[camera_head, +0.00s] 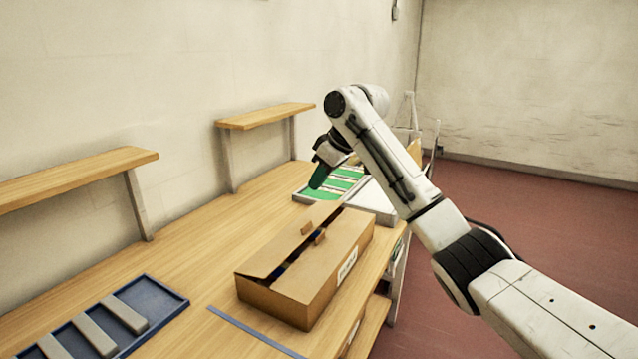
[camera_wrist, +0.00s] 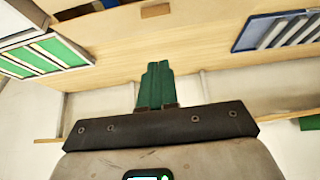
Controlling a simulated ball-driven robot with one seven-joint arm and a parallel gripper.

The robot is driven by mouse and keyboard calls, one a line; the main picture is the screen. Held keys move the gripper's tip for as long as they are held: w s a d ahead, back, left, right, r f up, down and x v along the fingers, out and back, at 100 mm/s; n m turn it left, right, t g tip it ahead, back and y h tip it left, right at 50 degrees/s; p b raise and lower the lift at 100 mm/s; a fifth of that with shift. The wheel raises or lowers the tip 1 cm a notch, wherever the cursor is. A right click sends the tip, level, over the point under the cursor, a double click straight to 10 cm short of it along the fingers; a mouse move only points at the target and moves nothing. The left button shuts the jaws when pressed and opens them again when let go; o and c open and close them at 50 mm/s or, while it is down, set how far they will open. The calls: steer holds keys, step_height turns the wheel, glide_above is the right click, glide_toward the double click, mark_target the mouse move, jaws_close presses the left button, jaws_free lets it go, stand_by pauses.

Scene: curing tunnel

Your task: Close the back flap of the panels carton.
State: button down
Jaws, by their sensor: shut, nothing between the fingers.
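The panels carton (camera_head: 320,283) is a brown cardboard box with a white label on its near right side, standing on the wooden bench. Its back flap (camera_head: 280,246), on the wall side, is tilted slightly up, with a small tab on its edge. The opposite flap (camera_head: 343,237) looks nearly flat. A narrow dark gap with some blue shows between them. My gripper (camera_head: 316,182) has green fingers and is above the bench, beyond the carton's far end, apart from it. In the wrist view the fingers (camera_wrist: 156,72) are together and empty. A cardboard tab (camera_wrist: 155,10) shows at the top edge.
A blue tray (camera_head: 165,296) with grey bars lies at the bench's near left. A white tray with green panels (camera_head: 340,182) is beyond the carton. Two wall shelves (camera_head: 75,177) (camera_head: 265,116) overhang the back of the bench. Bare bench lies between carton and wall.

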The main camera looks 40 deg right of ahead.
glide_above(307, 227)
step_height(307, 227, down, 6)
steer(key=shift+w, duration=0.1)
step_height(307, 227, down, 2)
steer(key=shift+d+f+p, duration=0.1)
steer(key=shift+f+p, duration=0.1)
steer(key=shift+p, duration=0.1)
steer(key=shift+s+f, duration=0.35)
steer(key=shift+f, duration=0.5)
steer(key=shift+s+d+f+t+y, duration=0.15)
steer(key=shift+s+f+t+y, duration=0.4)
steer(key=shift+f+t, duration=0.45)
steer(key=shift+s+d+f+t, duration=0.15)
steer(key=shift+s+f+t, duration=0.15)
steer(key=shift+t, duration=0.2)
steer(key=shift+r, duration=0.15)
steer(key=shift+r+p, duration=0.55)
steer(key=shift+r, duration=0.15)
